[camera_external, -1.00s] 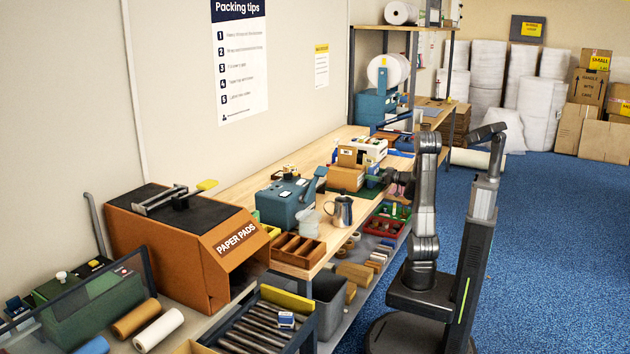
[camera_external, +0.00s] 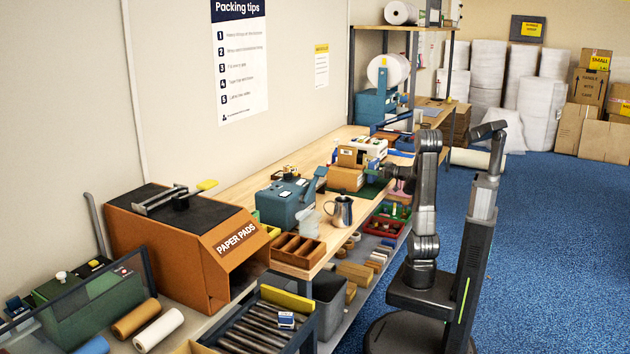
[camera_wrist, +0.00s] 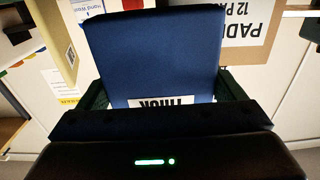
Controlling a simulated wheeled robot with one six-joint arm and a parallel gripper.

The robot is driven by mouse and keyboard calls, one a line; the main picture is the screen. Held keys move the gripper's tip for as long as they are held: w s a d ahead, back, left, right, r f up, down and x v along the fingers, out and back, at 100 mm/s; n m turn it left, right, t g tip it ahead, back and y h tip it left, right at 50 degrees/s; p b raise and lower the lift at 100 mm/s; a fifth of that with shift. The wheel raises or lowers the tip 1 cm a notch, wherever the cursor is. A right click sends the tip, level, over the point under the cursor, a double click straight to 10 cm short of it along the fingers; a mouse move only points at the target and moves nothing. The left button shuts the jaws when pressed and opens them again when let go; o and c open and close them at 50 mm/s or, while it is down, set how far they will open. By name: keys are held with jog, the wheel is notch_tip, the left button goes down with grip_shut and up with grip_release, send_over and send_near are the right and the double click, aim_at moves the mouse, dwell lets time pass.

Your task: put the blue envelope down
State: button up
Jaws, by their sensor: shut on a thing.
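The blue envelope (camera_wrist: 152,55) fills the middle of the wrist view, with a white label at its near end reading in part "THICK". My gripper (camera_wrist: 155,100) is shut on it, with a dark finger on each side of its near end. In the external view my gripper (camera_external: 388,174) is beside the workbench's front edge, near the cardboard boxes. It is small there, and I cannot make out the envelope in that view. The wrist view does not show clearly what lies beneath the envelope.
A cardboard box (camera_external: 345,179) and a green mat (camera_external: 372,190) are on the workbench (camera_external: 262,245) near my gripper. A metal jug (camera_external: 340,212) and a teal machine (camera_external: 287,203) stand nearer the camera. Bins (camera_external: 383,226) sit below the bench top. A printed carton (camera_wrist: 245,45) is behind the envelope.

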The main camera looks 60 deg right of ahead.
aim_at(374, 160)
notch_tip(374, 160, up, 7)
jog(key=shift+r+p, duration=0.1)
jog(key=shift+p, duration=0.8)
jog(key=shift+d+r, duration=0.1)
jog(key=shift+r, duration=0.25)
jog(key=w+d+r+m+g+h+p, duration=0.4)
jog(key=m+h+p, duration=0.4)
jog(key=h+p, duration=0.6)
jog(key=w+a+r+n+t+y, duration=0.2)
jog(key=w+a+r+n+y, duration=0.1)
jog(key=w+a+r+y, duration=0.5)
jog(key=w+a+f+n+y, duration=0.1)
jog(key=a+f+y, duration=0.1)
jog(key=a, duration=0.7)
jog(key=w+a+f+n+t+y+p, duration=0.1)
jog(key=a+f, duration=0.3)
jog(key=a, duration=0.5)
jog(key=w+a+f+n+t+y, duration=0.1)
jog(key=w+a+f+n+y, duration=0.1)
jog(key=a, duration=0.8)
jog(key=shift+w+f+n+y+p, duration=0.4)
jog(key=shift+f+n+y, duration=0.1)
jog(key=shift+f, duration=0.25)
